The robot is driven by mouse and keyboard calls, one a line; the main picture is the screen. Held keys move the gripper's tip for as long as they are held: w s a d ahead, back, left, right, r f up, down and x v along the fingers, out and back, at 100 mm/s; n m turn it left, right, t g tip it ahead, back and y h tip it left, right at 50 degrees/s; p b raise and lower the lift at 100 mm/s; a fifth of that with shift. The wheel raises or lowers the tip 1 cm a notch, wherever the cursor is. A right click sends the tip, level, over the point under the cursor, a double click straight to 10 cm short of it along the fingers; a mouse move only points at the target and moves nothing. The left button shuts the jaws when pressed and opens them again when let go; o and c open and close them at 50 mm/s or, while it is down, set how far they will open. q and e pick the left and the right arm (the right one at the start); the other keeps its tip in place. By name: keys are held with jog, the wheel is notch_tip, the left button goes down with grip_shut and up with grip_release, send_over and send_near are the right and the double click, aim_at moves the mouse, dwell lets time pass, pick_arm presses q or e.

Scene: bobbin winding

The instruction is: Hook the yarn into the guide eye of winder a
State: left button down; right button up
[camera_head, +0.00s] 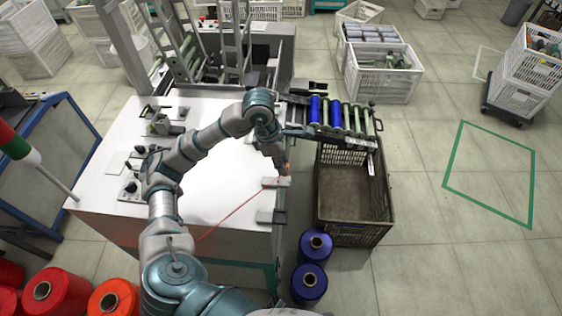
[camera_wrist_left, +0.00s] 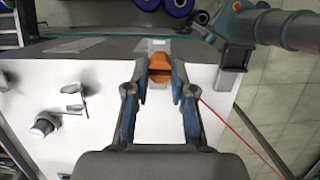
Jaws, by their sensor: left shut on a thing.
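The white winder table (camera_head: 207,187) stands in the middle of the head view. My left gripper (camera_head: 285,170) is over its right edge, by a small light bracket (camera_head: 272,182). In the left wrist view, the gripper's fingers (camera_wrist_left: 161,85) are closed on an orange piece (camera_wrist_left: 160,66), in front of a pale plate (camera_wrist_left: 158,45). Red yarn (camera_head: 232,212) runs from the lower left up to near the gripper; it also shows in the left wrist view (camera_wrist_left: 224,121). The guide eye is too small to tell. My right gripper is in neither view.
A second bracket (camera_head: 271,216) lies nearer on the table edge. A rack with blue bobbins (camera_head: 315,109) extends beyond the right side, above a dark crate (camera_head: 383,214). Blue spools (camera_head: 309,281) stand on the floor. Knobs (camera_head: 131,187) sit at the table's left.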

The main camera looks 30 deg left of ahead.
pick_arm(q)
jog(key=shift+a+f+b, duration=0.3)
jog(key=shift+f+b, duration=0.4)
jog(key=shift+f, duration=0.25)
jog(key=shift+d+f+b, duration=0.2)
jog(key=shift+f+b, duration=0.35)
jog(key=shift+a+f+b, duration=0.1)
jog(key=shift+f+b, duration=0.4)
jog(key=shift+f, duration=0.1)
jog(key=shift+w+r, duration=0.1)
jog(key=shift+w+a, duration=0.1)
jog(key=shift+w, duration=0.05)
jog(key=shift+w+a+r, duration=0.1)
jog(key=shift+w+a, duration=0.25)
jog(key=shift+w, duration=0.3)
jog(key=shift+w+a+f, duration=0.1)
jog(key=shift+w+a, duration=0.2)
jog(key=shift+w, duration=0.4)
jog(key=shift+w+a+r, duration=0.1)
jog(key=shift+w+a, duration=0.25)
jog(key=shift+w, duration=0.3)
jog(key=shift+r, duration=0.1)
